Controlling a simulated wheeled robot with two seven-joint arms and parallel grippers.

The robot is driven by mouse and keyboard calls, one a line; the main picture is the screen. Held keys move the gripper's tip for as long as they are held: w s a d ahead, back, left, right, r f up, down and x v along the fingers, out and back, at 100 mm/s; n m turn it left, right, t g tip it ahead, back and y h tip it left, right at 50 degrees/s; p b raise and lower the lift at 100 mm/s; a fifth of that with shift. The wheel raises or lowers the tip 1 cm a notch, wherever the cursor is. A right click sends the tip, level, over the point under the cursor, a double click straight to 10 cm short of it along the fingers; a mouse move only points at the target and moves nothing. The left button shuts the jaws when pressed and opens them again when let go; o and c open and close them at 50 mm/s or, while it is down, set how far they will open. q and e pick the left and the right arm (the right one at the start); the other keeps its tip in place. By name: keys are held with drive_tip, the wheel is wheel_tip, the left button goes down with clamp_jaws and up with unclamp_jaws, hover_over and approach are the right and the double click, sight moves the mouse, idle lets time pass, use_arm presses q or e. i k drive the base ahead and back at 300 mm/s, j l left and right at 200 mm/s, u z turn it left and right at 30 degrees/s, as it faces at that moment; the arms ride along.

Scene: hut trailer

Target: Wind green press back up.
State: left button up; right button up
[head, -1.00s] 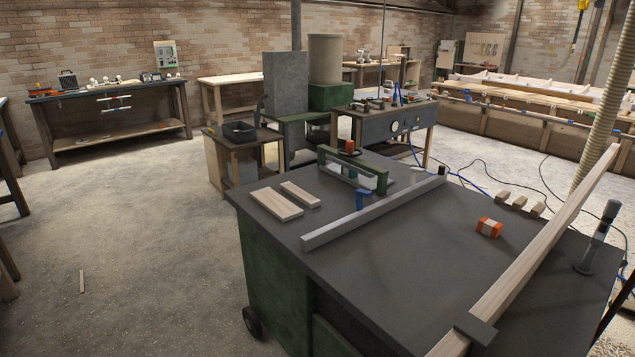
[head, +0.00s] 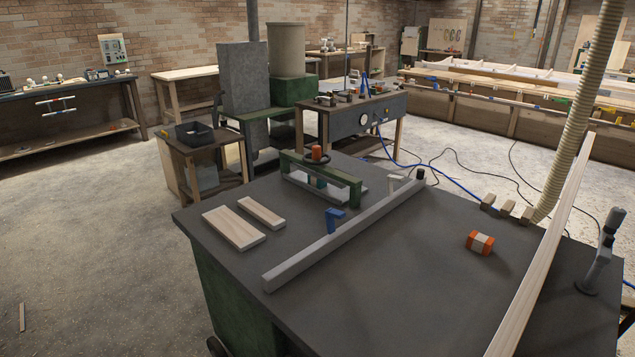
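The green press (head: 319,181) stands near the far left edge of the dark worktable. It is a green frame with a dark handwheel and an orange knob (head: 317,152) on top. A pale grey plate (head: 298,181) shows under its crossbar, and a teal part sits in the middle. The gap between its plates is too small to judge. Neither of my grippers is in the head view.
The dark worktable (head: 400,270) fills the front right. A long grey bar (head: 340,240) with a blue handle lies across it, beside two wooden boards (head: 234,229), an orange block (head: 480,243) and a long plank (head: 540,255). Open concrete floor (head: 90,230) lies to the left.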

sight(316, 155)
drive_tip(key=i+j+u, duration=0.3)
drive_tip(key=j, duration=0.3)
drive_tip(key=i+j+u, duration=0.35)
drive_tip(key=j, duration=0.25)
drive_tip(key=i+j+u, duration=0.3)
drive_tip(key=j, duration=0.2)
drive_tip(key=i+j+u, duration=0.15)
drive_tip(key=i, duration=0.6)
drive_tip(key=i+j+u, duration=0.1)
drive_tip(key=i+j, duration=0.2)
drive_tip(key=i, duration=0.45)
drive_tip(key=i+j+u, duration=0.15)
drive_tip(key=i, duration=0.65)
drive_tip(key=i+l+z, duration=0.2)
drive_tip(key=i+z, duration=0.2)
drive_tip(key=i+l+z, duration=0.1)
drive_tip(key=i+z, duration=0.55)
drive_tip(key=z, duration=0.2)
drive_tip(key=i+j+z, duration=0.2)
drive_tip(key=i+z, duration=0.2)
drive_tip(key=i+j+z, duration=0.25)
drive_tip(key=z, duration=0.15)
drive_tip(key=i, duration=0.05)
